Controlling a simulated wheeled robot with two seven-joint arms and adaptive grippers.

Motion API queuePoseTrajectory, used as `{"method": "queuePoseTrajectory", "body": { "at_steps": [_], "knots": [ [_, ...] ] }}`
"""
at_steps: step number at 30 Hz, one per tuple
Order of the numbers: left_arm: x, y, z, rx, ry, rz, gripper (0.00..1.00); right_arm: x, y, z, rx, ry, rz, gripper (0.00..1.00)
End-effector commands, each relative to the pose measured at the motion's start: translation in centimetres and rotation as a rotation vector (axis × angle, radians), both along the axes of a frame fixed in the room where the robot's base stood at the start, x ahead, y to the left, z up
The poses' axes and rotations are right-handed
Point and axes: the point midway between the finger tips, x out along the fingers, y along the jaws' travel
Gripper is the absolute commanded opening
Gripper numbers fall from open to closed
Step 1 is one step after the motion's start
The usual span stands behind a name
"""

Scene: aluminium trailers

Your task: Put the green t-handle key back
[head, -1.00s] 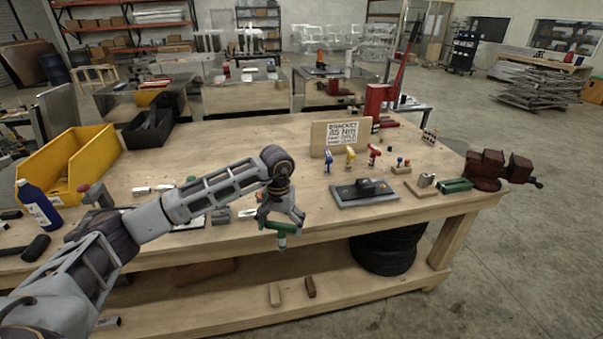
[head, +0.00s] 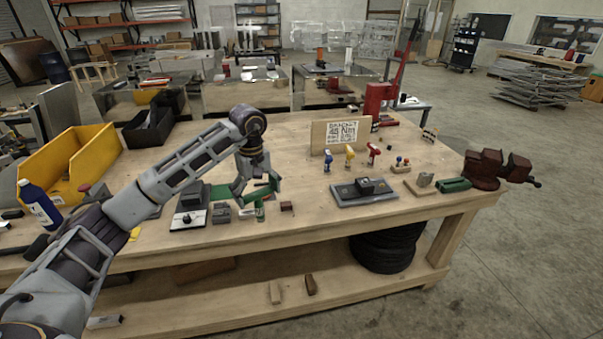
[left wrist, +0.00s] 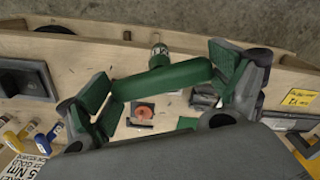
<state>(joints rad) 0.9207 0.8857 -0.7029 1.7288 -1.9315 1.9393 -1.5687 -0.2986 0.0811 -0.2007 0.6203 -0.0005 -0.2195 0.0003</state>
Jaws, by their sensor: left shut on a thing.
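My left gripper (head: 258,192) is shut on the green t-handle key (head: 260,207) and holds it over the front middle of the workbench. In the left wrist view the key's crossbar (left wrist: 165,78) spans between the two fingers of the gripper (left wrist: 165,90), with a short labelled stem pointing toward the bench's front edge. I cannot tell how high the key is above the bench. Blue (head: 327,160), yellow (head: 350,157) and red (head: 373,154) handled pieces stand upright near the sign. My right gripper is not in view.
A bracket sign (head: 341,133) stands behind the coloured handles. A dark plate fixture (head: 364,193) lies right of my gripper, and a small brown block (head: 287,206) lies closer. A white-and-dark device (head: 190,212) is to the left. A yellow bin (head: 93,160) and red vise (head: 487,168) flank the bench.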

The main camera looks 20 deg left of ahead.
Motion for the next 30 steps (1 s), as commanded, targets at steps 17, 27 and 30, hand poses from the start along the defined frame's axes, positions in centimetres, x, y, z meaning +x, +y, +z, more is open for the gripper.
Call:
{"method": "queuePoseTrajectory", "body": {
  "at_steps": [17,27,30],
  "knots": [
    [-1.1,1.0,0.8,0.001,-0.001,0.448,0.5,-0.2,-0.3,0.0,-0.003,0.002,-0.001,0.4],
    [-1.4,1.2,0.8,0.001,-0.001,0.582,0.5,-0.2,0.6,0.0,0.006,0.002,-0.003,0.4],
    [-1.5,1.2,0.8,0.001,-0.001,0.611,0.5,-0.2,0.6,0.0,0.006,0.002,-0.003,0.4]
  ]
}}
